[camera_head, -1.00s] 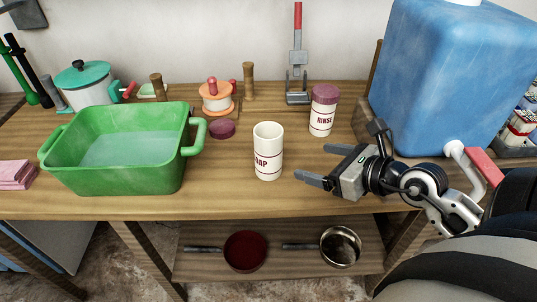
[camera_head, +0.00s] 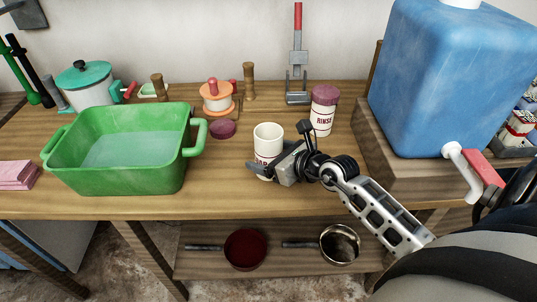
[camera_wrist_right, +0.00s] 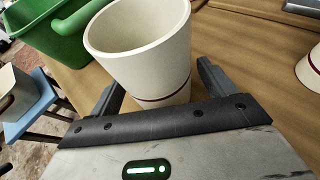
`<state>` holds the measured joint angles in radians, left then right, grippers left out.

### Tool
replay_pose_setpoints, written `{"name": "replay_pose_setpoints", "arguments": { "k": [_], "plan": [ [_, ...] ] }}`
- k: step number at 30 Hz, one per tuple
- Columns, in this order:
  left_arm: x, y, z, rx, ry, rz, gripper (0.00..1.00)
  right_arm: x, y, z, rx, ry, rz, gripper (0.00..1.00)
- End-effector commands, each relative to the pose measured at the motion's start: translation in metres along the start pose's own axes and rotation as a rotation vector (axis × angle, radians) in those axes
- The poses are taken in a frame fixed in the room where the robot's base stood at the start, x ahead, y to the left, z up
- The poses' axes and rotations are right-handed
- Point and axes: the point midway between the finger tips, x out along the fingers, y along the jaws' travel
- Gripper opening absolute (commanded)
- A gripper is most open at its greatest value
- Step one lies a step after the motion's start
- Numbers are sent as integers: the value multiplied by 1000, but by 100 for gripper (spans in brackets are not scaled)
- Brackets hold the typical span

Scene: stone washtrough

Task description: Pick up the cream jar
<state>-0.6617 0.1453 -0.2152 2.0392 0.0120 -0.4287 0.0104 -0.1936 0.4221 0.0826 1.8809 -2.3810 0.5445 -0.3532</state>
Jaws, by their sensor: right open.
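The cream jar (camera_head: 268,135) stands upright and open-topped on the wooden table, right of the green basin. Dark red lettering on its side is partly covered by my right gripper (camera_head: 262,172). In the right wrist view the jar (camera_wrist_right: 145,50) stands between the two fingers of the right gripper (camera_wrist_right: 160,85), which are open around its lower part. I cannot tell whether the fingers touch it. A dark red lid (camera_head: 223,129) lies on the table behind and left of the jar. My left gripper is not in view.
A green basin (camera_head: 115,180) with water stands left. A white RINSE jar (camera_head: 322,118) with a dark red lid stands behind right. A large blue container (camera_head: 440,80) with a tap is at the right. The table front between basin and jar is clear.

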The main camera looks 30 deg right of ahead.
Motion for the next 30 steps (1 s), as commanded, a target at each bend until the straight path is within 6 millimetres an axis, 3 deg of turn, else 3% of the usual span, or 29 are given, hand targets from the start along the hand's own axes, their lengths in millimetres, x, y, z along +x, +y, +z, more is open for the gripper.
{"name": "replay_pose_setpoints", "arguments": {
  "k": [8,14,15,24,30],
  "plan": [
    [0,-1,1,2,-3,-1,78,6,0,0,0,1,1,83],
    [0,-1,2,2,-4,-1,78,5,0,0,0,0,1,32],
    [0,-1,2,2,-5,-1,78,5,0,0,0,0,1,29],
    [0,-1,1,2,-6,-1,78,4,0,2,-1,-3,0,29],
    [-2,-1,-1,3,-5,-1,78,-2,0,18,0,-5,1,29]
  ]
}}
